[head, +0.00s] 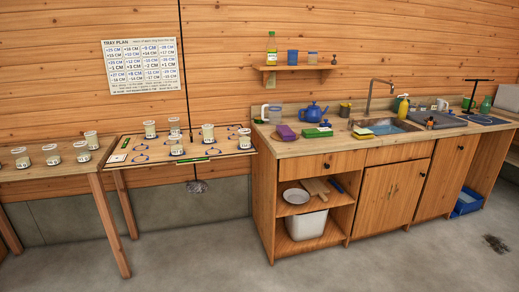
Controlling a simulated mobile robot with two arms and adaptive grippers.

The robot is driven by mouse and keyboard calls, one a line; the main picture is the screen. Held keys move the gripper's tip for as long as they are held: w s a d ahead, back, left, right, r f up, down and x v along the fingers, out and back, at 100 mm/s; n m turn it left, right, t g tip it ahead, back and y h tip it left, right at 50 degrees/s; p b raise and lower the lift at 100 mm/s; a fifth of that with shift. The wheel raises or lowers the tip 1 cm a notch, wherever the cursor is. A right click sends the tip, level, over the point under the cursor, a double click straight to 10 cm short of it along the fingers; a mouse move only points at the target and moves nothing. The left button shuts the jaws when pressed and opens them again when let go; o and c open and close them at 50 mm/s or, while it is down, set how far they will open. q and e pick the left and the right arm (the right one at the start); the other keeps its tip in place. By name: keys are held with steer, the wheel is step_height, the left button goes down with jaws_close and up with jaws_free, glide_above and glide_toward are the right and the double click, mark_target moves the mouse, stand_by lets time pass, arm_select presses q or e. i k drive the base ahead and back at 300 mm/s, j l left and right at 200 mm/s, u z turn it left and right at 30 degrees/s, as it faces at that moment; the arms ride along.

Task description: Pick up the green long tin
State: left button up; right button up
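A long, low green object (317,132), which looks like the green long tin, lies on the wooden counter (290,149) near its front edge. Neither of my grippers is in view.
A sink (385,127) and a yellow sponge-like item (362,131) are to the right. A table with a marked board (133,160) and several labelled jars stands left. Open shelves (290,209) are below the counter. The floor (210,250) in front is clear.

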mark_target(322, 132)
steer(key=i+z, duration=0.3)
steer(key=i, duration=0.25)
steer(key=i+j+z, duration=0.3)
steer(key=i, duration=0.25)
steer(key=i+l+u, duration=0.15)
steer(key=i, duration=0.35)
steer(key=i+l+u, duration=0.2)
steer(key=i, duration=0.3)
steer(key=i+l+u, duration=0.15)
steer(key=i, duration=0.35)
